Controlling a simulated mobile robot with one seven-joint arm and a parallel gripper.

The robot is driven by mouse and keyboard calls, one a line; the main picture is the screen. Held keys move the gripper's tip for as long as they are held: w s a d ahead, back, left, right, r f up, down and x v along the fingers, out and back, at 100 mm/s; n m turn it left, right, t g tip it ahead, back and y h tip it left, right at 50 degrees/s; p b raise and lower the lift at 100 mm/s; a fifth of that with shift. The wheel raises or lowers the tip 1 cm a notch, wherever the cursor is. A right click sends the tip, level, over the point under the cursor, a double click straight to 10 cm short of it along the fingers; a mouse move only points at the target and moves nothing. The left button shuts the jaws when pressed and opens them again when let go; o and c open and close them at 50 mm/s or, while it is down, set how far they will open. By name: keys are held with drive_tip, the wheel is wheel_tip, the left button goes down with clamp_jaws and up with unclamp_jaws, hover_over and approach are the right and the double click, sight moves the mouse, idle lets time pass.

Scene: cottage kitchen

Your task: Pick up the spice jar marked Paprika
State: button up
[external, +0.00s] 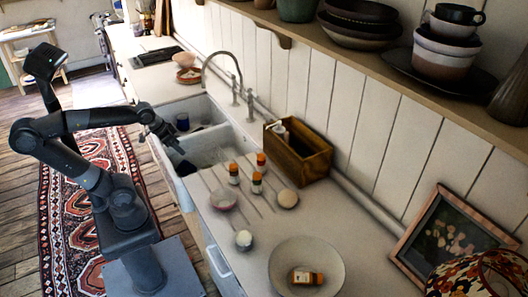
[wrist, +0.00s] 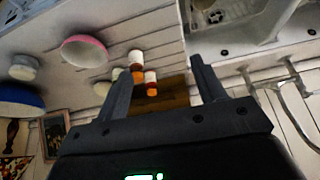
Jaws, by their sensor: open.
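Three small white jars with orange caps stand close together on the counter right of the sink in the external view: a left one (external: 233,173), a front one (external: 257,183) and a back one (external: 261,163). A similar jar (external: 305,277) lies on its side on a plate. No label is readable, so I cannot tell which is Paprika. My gripper (external: 176,147) is open and empty over the sink's near side, apart from the jars. In the wrist view, my open fingers (wrist: 160,68) frame jars, including an upper one (wrist: 136,58) and a lower one (wrist: 151,77); another is partly hidden.
A wooden box (external: 310,164) stands against the wall behind the jars. A pink-rimmed bowl (external: 223,199), a pale round item (external: 288,198) and a small white container (external: 244,240) surround them. The plate (external: 335,262) is at the front. The sink (external: 214,150) and tall faucet (external: 239,80) lie left.

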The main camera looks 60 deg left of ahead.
drive_tip(key=w+d+r+m, duration=0.1)
drive_tip(key=w+d, duration=0.3)
drive_tip(key=w, duration=1.1)
drive_tip(key=m+g+h, duration=0.1)
drive_tip(key=m, duration=0.1)
approach(262, 160)
drive_tip(key=w+a, duration=0.2)
drive_tip(key=x, duration=0.6)
drive_tip(key=shift+s+d+f, duration=0.2)
drive_tip(key=shift+s+d, duration=0.05)
drive_tip(key=shift+d, duration=0.05)
drive_tip(key=shift+s+a+x, duration=0.1)
drive_tip(key=shift+s+x, duration=0.1)
drive_tip(key=shift+x, duration=1.15)
drive_tip(key=shift+s+a+x, duration=0.15)
drive_tip(key=shift+s+x, duration=0.05)
drive_tip(key=shift+x, duration=1.15)
drive_tip(key=shift+d+f, duration=0.1)
drive_tip(key=shift+f, duration=0.1)
drive_tip(key=c, duration=1.1)
